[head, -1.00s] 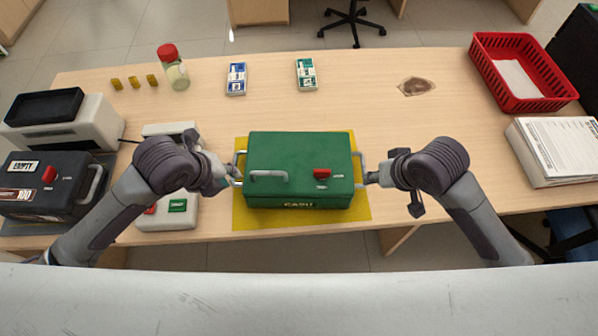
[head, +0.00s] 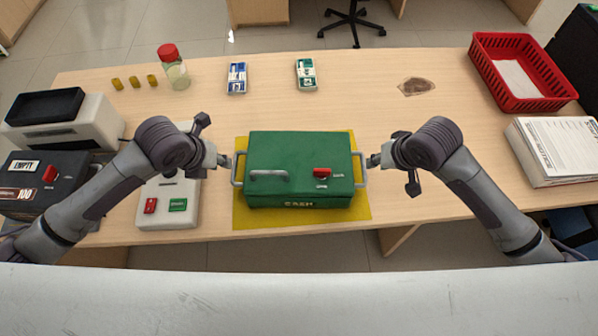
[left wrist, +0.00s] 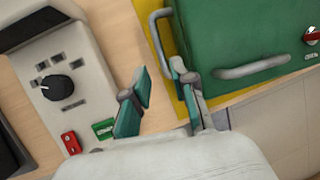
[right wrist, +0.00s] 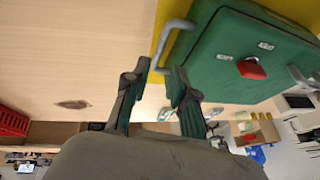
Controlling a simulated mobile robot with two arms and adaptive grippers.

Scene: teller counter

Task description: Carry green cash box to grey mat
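The green cash box (head: 300,160) sits level on the yellow mat (head: 300,218), with a grey side handle at each end and a red knob on its lid. My left gripper (head: 224,160) is beside the left side handle. In the left wrist view its fingers (left wrist: 163,88) are apart, with the handle (left wrist: 158,45) just beyond the tips. My right gripper (head: 374,160) is beside the right side handle. In the right wrist view its fingers (right wrist: 153,82) are apart, with the handle (right wrist: 172,38) at their tips. A grey mat (head: 104,158) shows at the left, mostly hidden under a dark box.
The dark box (head: 28,185), labelled EMPTY, stands on the grey mat. A white device (head: 160,212) lies between it and the green box. A red basket (head: 520,75) and a paper stack (head: 555,150) are at right. A jar (head: 174,72) stands at the back.

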